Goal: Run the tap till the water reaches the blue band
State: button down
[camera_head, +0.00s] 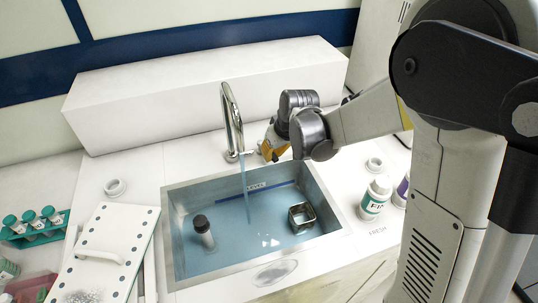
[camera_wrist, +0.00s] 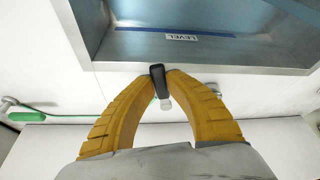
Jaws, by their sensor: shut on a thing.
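The chrome tap (camera_head: 232,120) stands behind the sink (camera_head: 172,262), and a blue stream (camera_head: 245,185) falls from its spout. Bluish water (camera_head: 225,245) stands in the basin. The blue band (camera_head: 283,184) runs along the back wall beside a LEVEL label; the band (camera_wrist: 150,31) also shows in the wrist view. I cannot tell the exact gap between water and band. My gripper (camera_head: 272,150) is behind the sink, right of the tap. In the wrist view its yellow fingers (camera_wrist: 160,82) are shut on a black lever (camera_wrist: 157,78).
A black-capped vial (camera_head: 203,235) and a square metal piece (camera_head: 301,217) are in the basin. A white handled board (camera_head: 108,255) and a rack of green-capped tubes (camera_head: 35,228) are at left.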

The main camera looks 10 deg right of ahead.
jog(key=n, duration=0.1)
jog(key=w+d+n+y, duration=0.1)
jog(key=n, duration=0.1)
jog(key=w+d+n+g, duration=0.1)
jog(key=shift+d+y, duration=0.25)
jog(key=shift+y, duration=0.05)
jog(key=w+n+g, duration=0.1)
jog(key=n, duration=0.1)
jog(key=w+d+n, duration=0.1)
jog(key=n, duration=0.2)
jog(key=shift+w+d+g+y, duration=0.15)
jog(key=shift+w+g+y, duration=0.05)
jog(key=shift+g+y, duration=0.2)
jog(key=w+n, duration=0.1)
jog(key=w+n+g, duration=0.1)
jog(key=n, duration=0.1)
jog(key=shift+d, duration=0.15)
jog(key=shift+w+n+g+p, duration=0.3)
jog(key=shift+w+n+g, duration=0.4)
jog(key=shift+n, duration=0.8)
jog(key=shift+w, duration=0.1)
jog(key=c, duration=1.3)
grip_release()
jog(key=shift+a, duration=0.2)
jog(key=shift+c, duration=0.2)
jog(key=shift+d, duration=0.1)
